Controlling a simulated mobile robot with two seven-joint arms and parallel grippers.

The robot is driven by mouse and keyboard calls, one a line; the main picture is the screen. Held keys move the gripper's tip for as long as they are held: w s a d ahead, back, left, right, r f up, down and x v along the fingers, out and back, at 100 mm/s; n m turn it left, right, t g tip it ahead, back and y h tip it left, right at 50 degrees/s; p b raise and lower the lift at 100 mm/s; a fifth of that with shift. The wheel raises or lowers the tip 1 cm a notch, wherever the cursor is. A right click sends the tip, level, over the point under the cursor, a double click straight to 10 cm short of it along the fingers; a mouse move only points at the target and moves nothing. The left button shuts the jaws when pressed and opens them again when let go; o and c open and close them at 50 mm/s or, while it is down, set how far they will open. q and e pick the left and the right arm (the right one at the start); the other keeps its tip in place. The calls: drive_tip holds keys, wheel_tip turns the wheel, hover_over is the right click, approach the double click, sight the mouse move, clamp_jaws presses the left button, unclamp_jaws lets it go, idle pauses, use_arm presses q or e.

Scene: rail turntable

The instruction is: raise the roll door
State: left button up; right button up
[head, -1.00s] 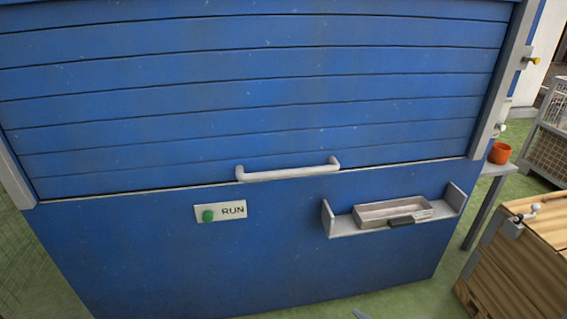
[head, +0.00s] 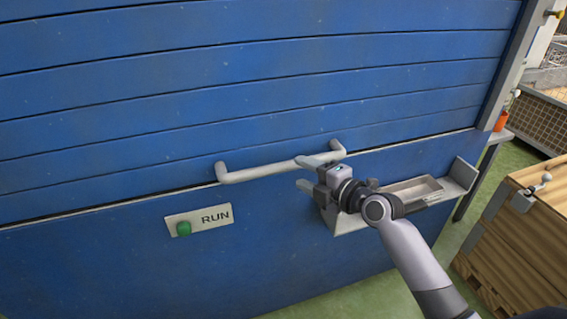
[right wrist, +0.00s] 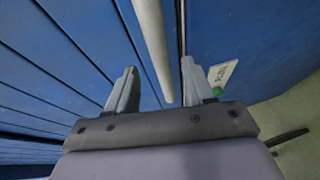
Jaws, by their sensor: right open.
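The blue slatted roll door (head: 110,100) is down, its bottom edge meeting the blue lower panel. A light grey bar handle (head: 262,172) runs along its lower edge; it also shows in the right wrist view (right wrist: 152,40). My right gripper (head: 301,173) is open at the right part of the handle. In the right wrist view the bar lies between the two spread fingers (right wrist: 158,68), one on the door side and one on the panel side. I cannot tell whether either finger touches it. My left gripper is not in view.
A RUN plate (head: 199,219) with a green button sits on the lower panel. A grey shelf with a tray (head: 415,190) is behind my right arm. A wooden crate (head: 520,225) stands at right. An orange pot (head: 501,121) and mesh cage (head: 545,120) are beyond.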

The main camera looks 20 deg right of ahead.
sight(292, 168)
drive_tip(key=shift+x, duration=3.15)
clamp_jaws()
